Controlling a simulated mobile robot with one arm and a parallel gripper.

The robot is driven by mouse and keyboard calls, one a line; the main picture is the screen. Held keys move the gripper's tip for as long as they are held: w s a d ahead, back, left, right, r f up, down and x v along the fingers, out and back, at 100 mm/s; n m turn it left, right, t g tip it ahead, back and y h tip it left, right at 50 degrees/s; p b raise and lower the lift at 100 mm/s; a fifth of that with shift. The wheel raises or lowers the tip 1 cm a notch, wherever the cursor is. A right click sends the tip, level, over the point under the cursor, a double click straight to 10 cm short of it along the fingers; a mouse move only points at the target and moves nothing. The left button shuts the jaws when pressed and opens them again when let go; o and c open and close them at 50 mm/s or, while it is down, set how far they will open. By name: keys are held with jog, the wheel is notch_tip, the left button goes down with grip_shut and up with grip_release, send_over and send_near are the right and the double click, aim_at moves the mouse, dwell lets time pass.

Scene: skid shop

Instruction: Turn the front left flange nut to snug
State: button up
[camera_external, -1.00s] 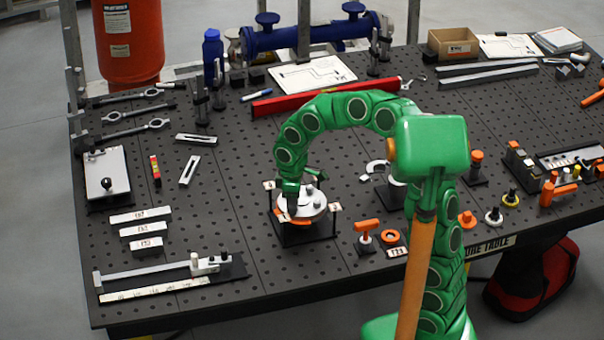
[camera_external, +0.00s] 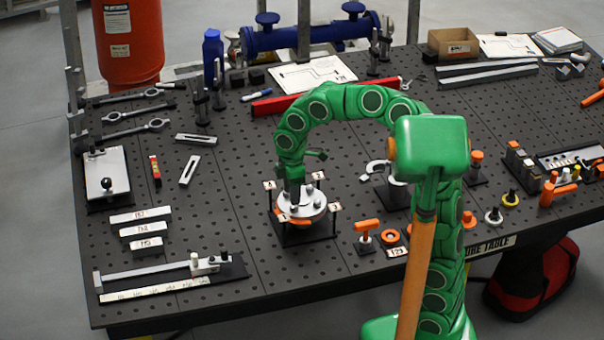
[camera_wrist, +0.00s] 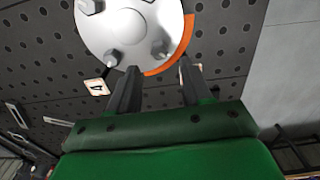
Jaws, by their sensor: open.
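The round silver flange (camera_external: 314,210) sits on a black stand with numbered tags at its corners, and an orange band shows along its edge. In the wrist view the flange (camera_wrist: 130,28) fills the top, with several nuts on studs on its face. The nut nearest my fingers on the left (camera_wrist: 112,57) and another nut (camera_wrist: 160,50) lie just beyond the fingertips. My gripper (camera_wrist: 157,72) is open and empty, its two dark fingers apart. In the external view my gripper (camera_external: 295,195) is above the flange's left part and partly hides the nuts, including the front left area.
A small tag (camera_wrist: 95,87) stands left of my fingers. An orange T-handled tool (camera_external: 366,230) and orange ring (camera_external: 390,236) lie to the right of the stand. A red bar (camera_external: 262,107) lies behind.

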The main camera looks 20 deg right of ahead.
notch_tip(320, 180, up, 3)
jog(key=shift+r, duration=0.2)
jog(key=s+d+r+m+g, duration=0.1)
jog(key=s+d+m, duration=1.1)
jog(key=s+d, duration=0.7)
jog(key=shift+d+m, duration=0.3)
jog(key=shift+d, duration=1.35)
jog(key=shift+r, duration=0.1)
jog(key=s+d+f+m, duration=0.1)
jog(key=s+d+m, duration=0.1)
jog(key=s, duration=0.3)
jog(key=s+d+f+m, duration=0.1)
jog(key=s+d+m, duration=0.1)
jog(key=s, duration=0.3)
jog(key=shift+s+d+f+m+g, duration=0.3)
jog(key=shift+d+m+g, duration=0.1)
jog(key=shift+m, duration=0.4)
